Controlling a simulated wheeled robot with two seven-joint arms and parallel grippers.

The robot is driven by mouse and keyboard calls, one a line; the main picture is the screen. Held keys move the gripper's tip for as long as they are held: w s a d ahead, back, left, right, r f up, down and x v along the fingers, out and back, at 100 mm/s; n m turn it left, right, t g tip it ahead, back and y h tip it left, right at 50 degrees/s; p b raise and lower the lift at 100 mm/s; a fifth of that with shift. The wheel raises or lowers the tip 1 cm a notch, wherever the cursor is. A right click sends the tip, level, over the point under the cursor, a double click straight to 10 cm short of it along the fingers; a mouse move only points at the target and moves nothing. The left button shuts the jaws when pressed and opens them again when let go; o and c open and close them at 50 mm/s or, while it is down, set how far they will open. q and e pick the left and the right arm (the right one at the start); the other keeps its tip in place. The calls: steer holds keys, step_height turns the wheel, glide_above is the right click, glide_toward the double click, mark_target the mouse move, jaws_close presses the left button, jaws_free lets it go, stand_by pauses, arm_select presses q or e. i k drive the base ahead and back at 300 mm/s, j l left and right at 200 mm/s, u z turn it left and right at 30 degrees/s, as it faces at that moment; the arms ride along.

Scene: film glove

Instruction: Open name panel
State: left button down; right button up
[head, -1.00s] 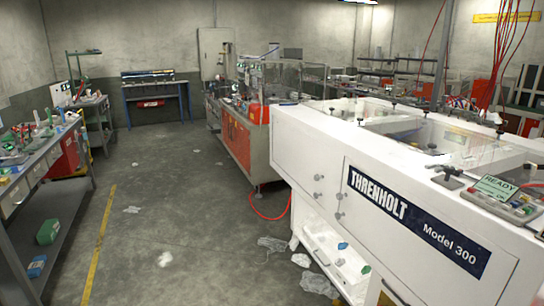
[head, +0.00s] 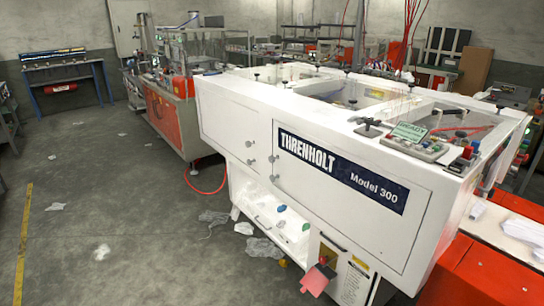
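The name panel (head: 352,190) is the white front door of the large machine, with a dark blue "THRENHOLT Model 300" label (head: 340,172) across it. It looks closed and flush with the machine front. Small grey knobs (head: 272,168) sit at its left edge, beside another white panel (head: 228,120). Neither of my grippers shows in the head view.
An open lower shelf (head: 285,222) with small coloured items lies under the panels. Plastic scraps (head: 262,248) lie on the floor. The grey floor (head: 110,210) left of the machine is mostly clear.

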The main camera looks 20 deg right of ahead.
mark_target(383, 212)
steer(key=i+j+z, duration=0.1)
steer(key=i+j, duration=0.15)
steer(key=i, duration=0.2)
steer(key=i+j+z, duration=0.1)
steer(key=i+j, duration=0.15)
steer(key=i, duration=0.15)
steer(key=i+j+z, duration=0.1)
steer(key=i+j, duration=0.2)
steer(key=i, duration=0.15)
